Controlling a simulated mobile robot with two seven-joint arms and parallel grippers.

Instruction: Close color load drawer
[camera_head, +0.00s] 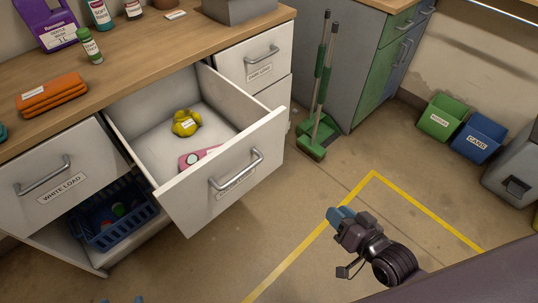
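The middle drawer (225,190) is pulled far out of the white cabinet. Its front has a metal bar handle (238,170) and a label that the handle partly covers, so I cannot read it. A yellow bundle (186,122) and a pink item (190,160) lie inside. My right gripper (341,217) is above the floor, right of the drawer front and apart from it. Its blue fingers overlap in view, so its opening is unclear. Two blue tips of my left gripper (121,300) show apart at the bottom edge; the rest is out of frame.
The WHITE LOAD drawer (85,200) and the right drawer (240,55) are shut. A blue basket (110,218) sits below the counter (130,60). A broom and dustpan (313,135) stand right of the cabinet. Green and blue bins (478,138) stand farther right. Floor before the drawer is clear.

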